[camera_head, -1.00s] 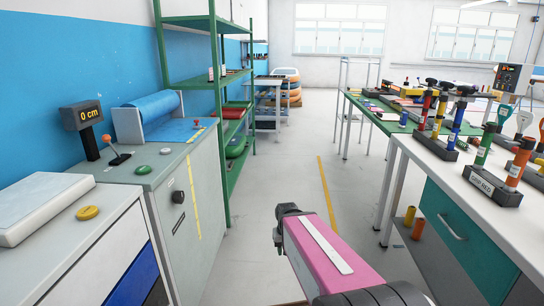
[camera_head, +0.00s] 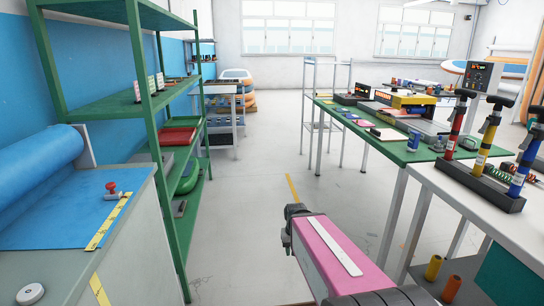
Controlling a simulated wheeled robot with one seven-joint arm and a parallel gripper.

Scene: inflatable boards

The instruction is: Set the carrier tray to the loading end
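My arm reaches forward at the bottom centre, with my dark gripper (camera_head: 293,228) at its far end above the floor. The fingers are too small and turned away to tell whether they are open or shut. I see nothing held in it. On the green-topped table (camera_head: 372,130) to the right stands a yellow and dark machine (camera_head: 414,104) with a grey body. I cannot pick out the carrier tray for certain at this distance. My gripper is well short of the machine and apart from it.
A green shelf rack (camera_head: 150,120) and a bench with a blue roll (camera_head: 40,163) stand at the left. A white bench (camera_head: 440,200) with a rack of coloured pumps (camera_head: 480,185) is at the right. The aisle floor (camera_head: 255,190) between is clear.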

